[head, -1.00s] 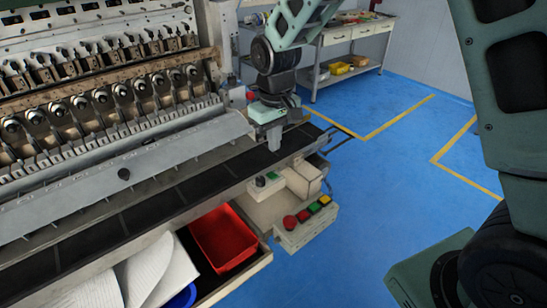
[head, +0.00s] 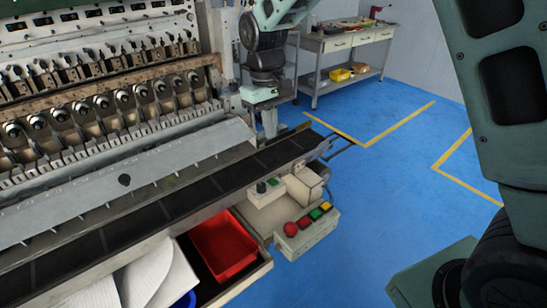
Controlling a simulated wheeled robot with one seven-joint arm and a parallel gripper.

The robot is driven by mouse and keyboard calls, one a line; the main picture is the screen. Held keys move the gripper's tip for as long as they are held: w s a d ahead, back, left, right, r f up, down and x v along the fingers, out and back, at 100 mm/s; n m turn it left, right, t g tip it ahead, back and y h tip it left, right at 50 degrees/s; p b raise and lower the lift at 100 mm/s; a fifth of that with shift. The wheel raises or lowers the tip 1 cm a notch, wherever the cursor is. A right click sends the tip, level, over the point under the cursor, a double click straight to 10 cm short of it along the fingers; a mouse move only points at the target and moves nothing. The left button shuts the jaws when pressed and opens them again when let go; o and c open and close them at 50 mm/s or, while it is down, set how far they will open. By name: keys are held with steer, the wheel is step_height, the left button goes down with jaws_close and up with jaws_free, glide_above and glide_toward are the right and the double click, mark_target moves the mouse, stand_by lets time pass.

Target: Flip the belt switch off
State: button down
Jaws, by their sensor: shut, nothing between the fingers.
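A small control box (head: 267,194) sits at the front edge of the machine by the black belt (head: 190,198). It carries a black knob-like switch (head: 261,187) and a small green part. I take the knob to be the belt switch, but its on or off position is too small to tell. My gripper (head: 270,129) points down beyond the belt, near its right end. It is shut and empty, above and apart from the box in the picture.
Below the box is a button panel (head: 307,232) with red, yellow and green buttons. An open drawer holds a red bin (head: 222,247). The coil winder (head: 110,90) fills the left. A shelved bench (head: 345,60) stands at the back. The blue floor (head: 380,185) is clear.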

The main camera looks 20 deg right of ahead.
mark_target(274, 182)
steer(key=shift+w+a+g, duration=0.4)
steer(key=shift+w+g, duration=0.1)
steer(key=shift+w, duration=0.3)
steer(key=s+f+p, duration=0.1)
steer(key=f, duration=0.3)
steer(key=s+f+p, duration=0.1)
steer(key=f+p, duration=0.1)
steer(key=f, duration=0.3)
steer(key=d+f+p, duration=0.1)
steer(key=f, duration=0.3)
steer(key=shift+s+f, duration=0.3)
steer(key=shift+s, duration=0.1)
steer(key=shift+f, duration=0.1)
